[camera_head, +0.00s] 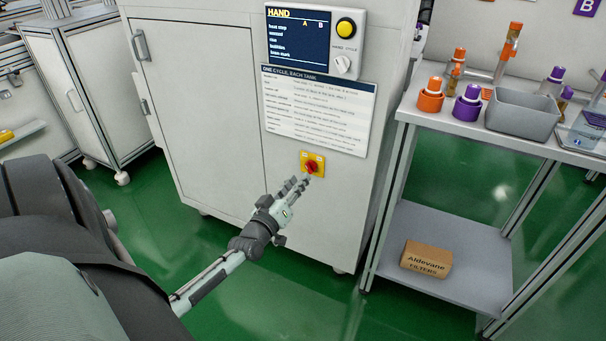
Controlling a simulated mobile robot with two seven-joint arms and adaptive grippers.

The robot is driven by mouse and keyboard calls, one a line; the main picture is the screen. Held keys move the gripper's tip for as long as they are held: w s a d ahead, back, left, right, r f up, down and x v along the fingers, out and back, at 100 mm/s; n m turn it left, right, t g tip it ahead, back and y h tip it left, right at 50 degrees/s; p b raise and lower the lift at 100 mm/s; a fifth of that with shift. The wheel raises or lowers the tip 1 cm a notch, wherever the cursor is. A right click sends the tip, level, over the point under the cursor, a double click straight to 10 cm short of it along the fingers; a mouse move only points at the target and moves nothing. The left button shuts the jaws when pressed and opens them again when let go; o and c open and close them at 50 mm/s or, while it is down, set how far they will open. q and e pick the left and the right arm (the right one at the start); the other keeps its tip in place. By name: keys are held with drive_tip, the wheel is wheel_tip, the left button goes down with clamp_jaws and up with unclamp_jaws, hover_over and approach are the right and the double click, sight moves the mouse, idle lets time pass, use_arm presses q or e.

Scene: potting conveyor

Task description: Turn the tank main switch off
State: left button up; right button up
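The tank main switch (312,167) is a red rotary knob on a yellow plate, low on the front of a light grey cabinet (215,110). My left gripper (299,182) reaches up from below left, with its fingertips just below and left of the knob. I cannot tell whether the fingertips touch the knob, or how far apart the fingers are. The knob's exact turn position is too small to read. My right gripper is not in view.
Above the switch are an instruction sheet (318,110) and a panel (298,35) reading HAND, with a yellow button (346,27) and a small knob (343,64). A bench at right holds orange and purple bottles and a grey bin (522,117). A filters box (426,259) lies on its lower shelf.

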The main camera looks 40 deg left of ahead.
use_arm(q)
drive_tip(key=v, duration=0.7)
drive_tip(key=shift+d, duration=0.1)
drive_tip(key=s+d+f+m+g+h+p, duration=0.1)
drive_tip(key=s+d+f+m+g+h, duration=0.2)
drive_tip(key=d+f, duration=0.4)
drive_tip(key=s+d+f+m+g+h, duration=0.1)
drive_tip(key=d+f+m+g+h, duration=0.25)
drive_tip(key=d, duration=0.55)
drive_tip(key=s+d+f+m+g+y, duration=0.2)
drive_tip(key=s+g, duration=0.6)
drive_tip(key=s, duration=0.4)
wheel_tip(320, 180, down, 2)
drive_tip(key=shift+f+m+y+p, duration=0.1)
drive_tip(key=shift+m+y+p, duration=0.3)
drive_tip(key=shift+m, duration=0.75)
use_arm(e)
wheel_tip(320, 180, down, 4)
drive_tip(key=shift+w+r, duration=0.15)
